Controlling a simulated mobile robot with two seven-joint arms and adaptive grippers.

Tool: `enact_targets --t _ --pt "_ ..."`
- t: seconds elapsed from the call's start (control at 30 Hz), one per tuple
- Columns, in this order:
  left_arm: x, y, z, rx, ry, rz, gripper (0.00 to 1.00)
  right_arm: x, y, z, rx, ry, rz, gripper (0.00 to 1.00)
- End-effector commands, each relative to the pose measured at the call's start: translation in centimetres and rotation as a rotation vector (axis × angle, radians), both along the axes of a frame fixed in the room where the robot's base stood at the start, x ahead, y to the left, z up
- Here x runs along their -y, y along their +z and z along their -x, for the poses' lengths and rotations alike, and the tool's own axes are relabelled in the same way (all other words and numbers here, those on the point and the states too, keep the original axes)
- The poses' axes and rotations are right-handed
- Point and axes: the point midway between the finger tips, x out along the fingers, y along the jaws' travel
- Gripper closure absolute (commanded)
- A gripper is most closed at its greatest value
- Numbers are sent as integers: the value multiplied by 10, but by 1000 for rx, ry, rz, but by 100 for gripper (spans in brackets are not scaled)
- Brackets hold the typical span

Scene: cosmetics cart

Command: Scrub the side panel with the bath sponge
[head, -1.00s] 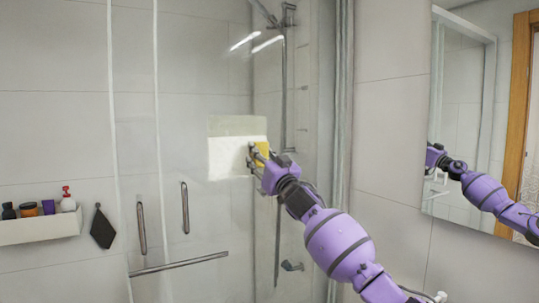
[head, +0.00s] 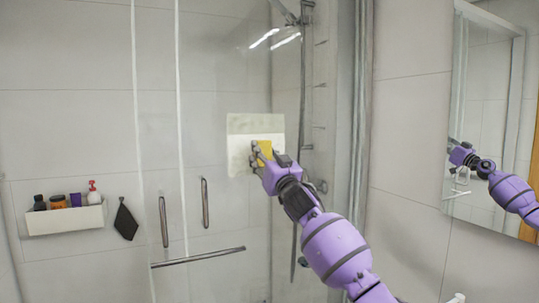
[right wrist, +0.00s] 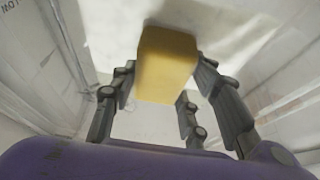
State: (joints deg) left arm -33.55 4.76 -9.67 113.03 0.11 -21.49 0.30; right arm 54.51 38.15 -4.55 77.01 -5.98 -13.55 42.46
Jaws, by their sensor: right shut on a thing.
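The yellow bath sponge (head: 264,149) is held in the fingers of my right gripper (head: 257,158). In the right wrist view the sponge (right wrist: 167,62) sits between the dark fingers of that gripper (right wrist: 165,88), its far end toward a pale surface. In the head view the sponge overlaps the right half of a whitish patch (head: 240,135) on the clear glass side panel (head: 222,70). I cannot tell for certain whether it touches the glass. The gripper hides a lower part of the patch. My left gripper is not in view.
Metal handles (head: 205,203) and a towel bar (head: 198,257) are on the glass at lower left. A shower rail (head: 305,90) stands behind the panel. A white shelf (head: 65,221) with several bottles and a dark hanging cloth (head: 125,222) are left. A mirror (head: 485,100) hangs right.

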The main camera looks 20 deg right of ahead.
Motion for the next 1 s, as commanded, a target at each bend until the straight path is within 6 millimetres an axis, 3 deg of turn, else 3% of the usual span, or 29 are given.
enact_targets --t 0.73,1.0 --pt "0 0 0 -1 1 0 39 -53 -1 2 0 3 -2 79" --pt "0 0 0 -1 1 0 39 -62 0 3 -1 2 -1 79"
